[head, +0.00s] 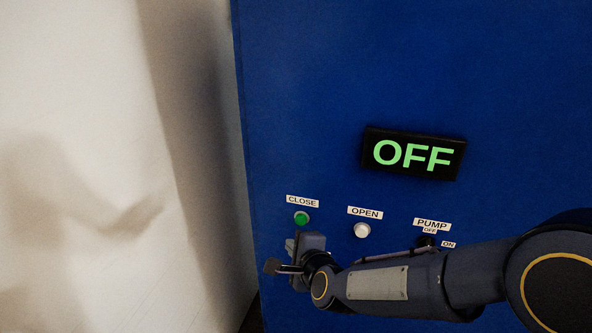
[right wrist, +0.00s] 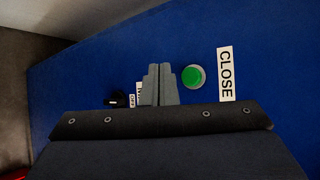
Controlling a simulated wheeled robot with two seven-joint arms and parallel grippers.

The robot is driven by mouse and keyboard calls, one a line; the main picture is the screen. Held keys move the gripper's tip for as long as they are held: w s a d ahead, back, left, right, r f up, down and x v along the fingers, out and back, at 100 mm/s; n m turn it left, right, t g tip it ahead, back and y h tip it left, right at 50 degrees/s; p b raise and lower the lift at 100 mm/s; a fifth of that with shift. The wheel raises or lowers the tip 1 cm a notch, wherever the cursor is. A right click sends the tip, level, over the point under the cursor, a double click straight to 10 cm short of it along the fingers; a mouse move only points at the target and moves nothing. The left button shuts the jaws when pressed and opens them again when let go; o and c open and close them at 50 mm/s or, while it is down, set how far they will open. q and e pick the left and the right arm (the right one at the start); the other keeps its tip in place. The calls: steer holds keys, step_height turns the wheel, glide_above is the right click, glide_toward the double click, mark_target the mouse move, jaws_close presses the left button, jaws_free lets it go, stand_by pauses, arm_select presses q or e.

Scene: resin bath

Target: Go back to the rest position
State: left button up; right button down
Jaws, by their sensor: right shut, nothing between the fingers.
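My right gripper (head: 291,245) is shut and empty, just below the green CLOSE button (head: 301,218) in the head view. In the right wrist view, the shut grey fingers (right wrist: 162,84) point toward the blue panel, with the green button (right wrist: 193,76) just to their right. I cannot tell whether the fingertips touch the panel. My right arm reaches in from the right, across the panel's lower part. My left gripper is not in view.
The blue panel (head: 310,90) carries a lit display (head: 412,154) reading OFF, a white OPEN button (head: 362,230) and a black pump knob (head: 427,241), partly hidden by my arm. The knob also shows in the wrist view (right wrist: 117,98). A pale wall (head: 80,100) lies left.

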steer(key=s+d+r+n+g, duration=0.35)
steer(key=s+d+n, duration=0.75)
steer(key=s+d, duration=0.65)
steer(key=s+d+f+n+g, duration=0.1)
steer(key=s+n, duration=0.1)
steer(key=s, duration=0.3)
steer(key=s+d+f+n+g+h, duration=0.1)
steer(key=s+f+n+g, duration=0.1)
steer(key=s, duration=0.3)
steer(key=shift+d+f+n, duration=0.15)
steer(key=shift+d+n, duration=0.15)
steer(key=shift+d, duration=0.05)
steer(key=shift+s+d, duration=0.1)
steer(key=shift+s, duration=0.1)
